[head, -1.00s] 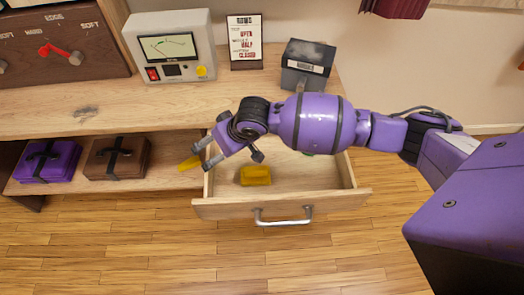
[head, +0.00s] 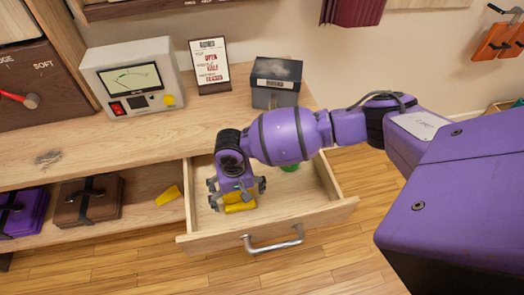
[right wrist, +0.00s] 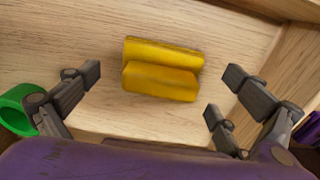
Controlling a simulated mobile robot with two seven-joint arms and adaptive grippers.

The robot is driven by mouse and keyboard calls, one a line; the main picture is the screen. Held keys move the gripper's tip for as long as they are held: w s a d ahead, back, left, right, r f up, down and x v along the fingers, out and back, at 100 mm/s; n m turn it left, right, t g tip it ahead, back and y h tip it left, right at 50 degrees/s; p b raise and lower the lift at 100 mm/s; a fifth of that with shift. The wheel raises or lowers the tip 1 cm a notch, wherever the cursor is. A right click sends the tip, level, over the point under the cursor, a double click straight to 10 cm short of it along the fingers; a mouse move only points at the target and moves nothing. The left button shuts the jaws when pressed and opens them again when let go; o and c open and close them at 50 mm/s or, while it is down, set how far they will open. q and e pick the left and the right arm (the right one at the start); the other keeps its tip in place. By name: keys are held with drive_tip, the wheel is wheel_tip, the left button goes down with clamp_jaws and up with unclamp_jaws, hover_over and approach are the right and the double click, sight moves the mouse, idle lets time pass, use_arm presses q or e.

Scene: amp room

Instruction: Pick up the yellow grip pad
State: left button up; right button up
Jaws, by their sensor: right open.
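The yellow grip pad (right wrist: 160,82) lies on the floor of the open drawer; in the right wrist view it shows as two yellow ridges side by side. In the head view the yellow grip pad (head: 238,203) is partly hidden by my right gripper (head: 236,192). My right gripper (right wrist: 158,98) is open above the pad, its fingers spread on both sides and apart from it. My left gripper is not in view.
The drawer (head: 330,209) is pulled out, with walls around the pad. A green ring-like thing (right wrist: 20,108) lies in it. Another yellow piece (head: 168,195) lies on the shelf left of the drawer, near a brown strapped box (head: 75,205).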

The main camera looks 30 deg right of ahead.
sight(237, 193)
drive_tip(key=shift+w+f, duration=0.15)
drive_tip(key=shift+f, duration=0.6)
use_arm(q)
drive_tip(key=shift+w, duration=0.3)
use_arm(e)
drive_tip(key=shift+c, duration=0.5)
drive_tip(key=c, duration=1.3)
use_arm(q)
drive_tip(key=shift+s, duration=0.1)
use_arm(e)
wheel_tip(237, 193, up, 9)
drive_tip(key=shift+r+p, duration=0.15)
drive_tip(key=shift+p, duration=0.45)
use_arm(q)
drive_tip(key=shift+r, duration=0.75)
use_arm(e)
drive_tip(key=shift+r, duration=0.4)
